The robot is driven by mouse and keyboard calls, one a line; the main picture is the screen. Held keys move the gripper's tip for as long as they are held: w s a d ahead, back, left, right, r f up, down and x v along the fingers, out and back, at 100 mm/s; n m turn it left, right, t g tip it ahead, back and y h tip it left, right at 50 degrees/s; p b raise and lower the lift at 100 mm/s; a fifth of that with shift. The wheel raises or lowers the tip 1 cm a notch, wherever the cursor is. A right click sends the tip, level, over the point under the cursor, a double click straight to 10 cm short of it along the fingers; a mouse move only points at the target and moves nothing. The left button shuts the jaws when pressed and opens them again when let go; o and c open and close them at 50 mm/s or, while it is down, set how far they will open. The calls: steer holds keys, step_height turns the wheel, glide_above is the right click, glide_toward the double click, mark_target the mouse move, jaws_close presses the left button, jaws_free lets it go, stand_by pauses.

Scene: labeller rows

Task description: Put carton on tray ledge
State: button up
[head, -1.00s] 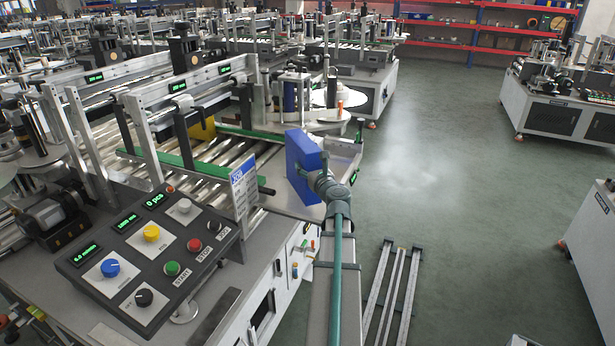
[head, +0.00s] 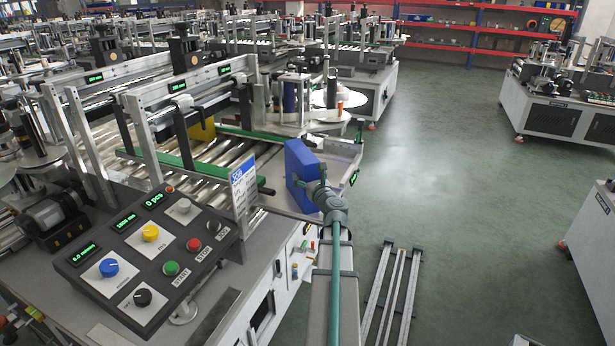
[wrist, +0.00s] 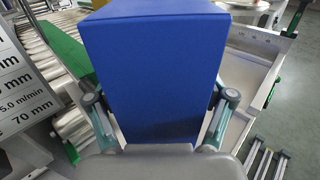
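The blue carton (head: 300,173) stands upright over the metal tray ledge (head: 345,160) at the end of the labeller's roller conveyor. It also fills the middle of the wrist view (wrist: 150,75). My gripper (head: 319,187) is at the carton's near side. In the wrist view, the fingers of my gripper (wrist: 158,103) lie against the carton's left and right sides, shut on it. The ledge also shows in the wrist view (wrist: 242,85), to the right of the carton. Whether the carton's base touches the ledge is hidden.
A control panel (head: 150,250) with coloured buttons stands at the near left. An upright label sign (head: 243,186) is just left of the carton. A green guide rail (head: 180,165) and rollers lie behind it. Open floor (head: 440,200) is to the right.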

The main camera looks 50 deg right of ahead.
steer(key=shift+o, duration=0.3)
steer(key=shift+r, duration=0.1)
steer(key=shift+s+a, duration=0.15)
steer(key=shift+s, duration=0.05)
steer(key=b+v, duration=0.1)
steer(key=v, duration=1)
steer(key=shift+s, duration=0.25)
steer(key=shift+a, duration=0.1)
